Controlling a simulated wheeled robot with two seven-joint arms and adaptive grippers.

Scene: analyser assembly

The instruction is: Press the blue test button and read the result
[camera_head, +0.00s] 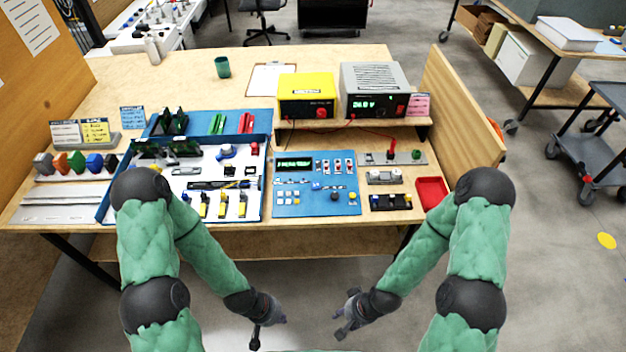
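The blue analyser panel (300,207) lies on the table's front middle. Its display (294,163) shows green characters too small to read. A small dark blue round part (316,186) sits near the panel's middle; I cannot tell for sure whether it is the test button. My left gripper (255,338) hangs below the table's front edge, left of the panel. My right gripper (341,331) is also below that edge, to the right. Both are apart from the panel, small and dark, and their finger openings cannot be made out. I see nothing held.
A blue-rimmed tray (264,190) of parts lies left of the panel. A red bin (432,190) and small modules lie right. A yellow instrument (307,93) and a grey one (374,88) stand on a shelf behind. A wooden side board (458,108) bounds the right.

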